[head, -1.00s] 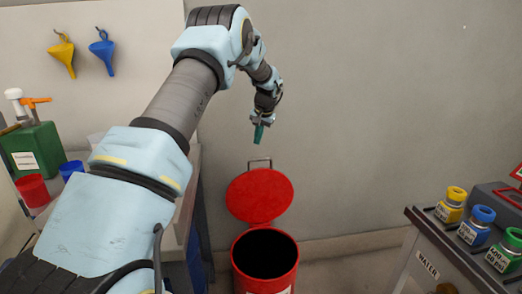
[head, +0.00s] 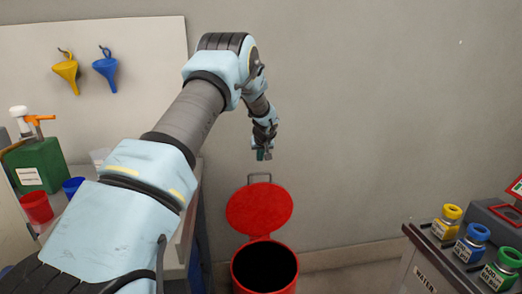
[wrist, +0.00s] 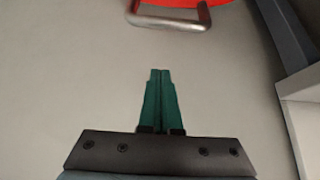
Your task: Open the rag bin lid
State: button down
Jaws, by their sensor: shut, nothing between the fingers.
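The red rag bin (head: 265,270) stands on the floor with its dark opening facing up. Its round red lid (head: 259,208) is raised, tilted back behind the opening toward the wall. A metal handle (head: 259,178) sticks up from the lid's far edge. In the wrist view the handle (wrist: 168,20) and a piece of the red lid (wrist: 185,2) show at the top. My gripper (head: 263,155) is above the handle, apart from it. In the wrist view its green fingers (wrist: 160,75) are shut together with nothing between them.
A bench at left holds a green container (head: 38,165), a red cup (head: 36,207) and a blue cup (head: 72,187). Yellow (head: 66,72) and blue (head: 105,68) funnels hang above it. At right a grey cabinet (head: 425,275) carries several small bottles. The wall behind the bin is bare.

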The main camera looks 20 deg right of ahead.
jog(key=f+p, duration=0.1)
jog(key=s+f, duration=0.1)
jog(key=f, duration=0.1)
jog(key=shift+f+p, duration=0.1)
jog(key=shift+p, duration=0.25)
jog(key=shift+s+a+f, duration=0.15)
jog(key=shift+s+f, duration=0.05)
jog(key=shift+s, duration=0.35)
